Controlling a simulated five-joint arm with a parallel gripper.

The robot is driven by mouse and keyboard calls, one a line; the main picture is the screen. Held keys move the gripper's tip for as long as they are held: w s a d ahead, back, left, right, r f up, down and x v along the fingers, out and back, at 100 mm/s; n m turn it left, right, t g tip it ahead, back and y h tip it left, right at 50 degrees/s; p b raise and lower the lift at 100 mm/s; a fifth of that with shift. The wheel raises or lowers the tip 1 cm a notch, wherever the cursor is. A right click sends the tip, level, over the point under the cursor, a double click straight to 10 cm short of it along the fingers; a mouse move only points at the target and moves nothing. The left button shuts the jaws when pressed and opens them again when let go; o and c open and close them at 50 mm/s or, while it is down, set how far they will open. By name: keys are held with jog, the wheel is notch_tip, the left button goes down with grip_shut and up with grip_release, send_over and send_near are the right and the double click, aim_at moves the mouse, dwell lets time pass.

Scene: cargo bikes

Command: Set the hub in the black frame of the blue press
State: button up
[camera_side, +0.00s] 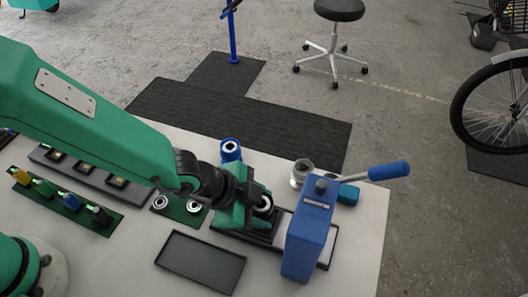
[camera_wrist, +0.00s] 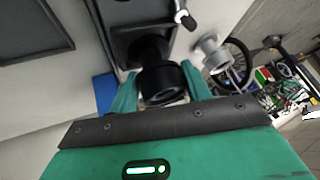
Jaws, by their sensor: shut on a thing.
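My gripper (camera_side: 258,204) is shut on the hub (camera_side: 264,203), a dark round part with a pale ring, in the side view. In the wrist view the black hub (camera_wrist: 163,84) sits between my green jaws (camera_wrist: 160,90). The blue press (camera_side: 308,240) stands just right of my gripper, with a lever ending in a blue handle (camera_side: 389,171). The black frame (camera_side: 262,241) lies low at the left of the press, partly hidden by my gripper. I cannot tell whether the hub touches it.
An empty black tray (camera_side: 200,262) lies front left. A blue cup (camera_side: 231,150) stands behind my gripper. A metal cup (camera_side: 301,172) and a teal block (camera_side: 348,194) stand behind the press. Two rings lie on a green plate (camera_side: 180,211). Coloured parts stand in a rack (camera_side: 66,205) at left.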

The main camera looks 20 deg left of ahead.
jog(key=shift+f, duration=0.55)
jog(key=o, duration=1)
jog(key=shift+o, duration=0.5)
jog(key=shift+s+f, duration=0.1)
jog(key=shift+s, duration=0.1)
jog(key=shift+a+r, duration=0.1)
jog(key=shift+r, duration=0.75)
jog(key=v, duration=1.1)
jog(key=shift+a+r, duration=0.2)
jog(key=shift+r, duration=0.05)
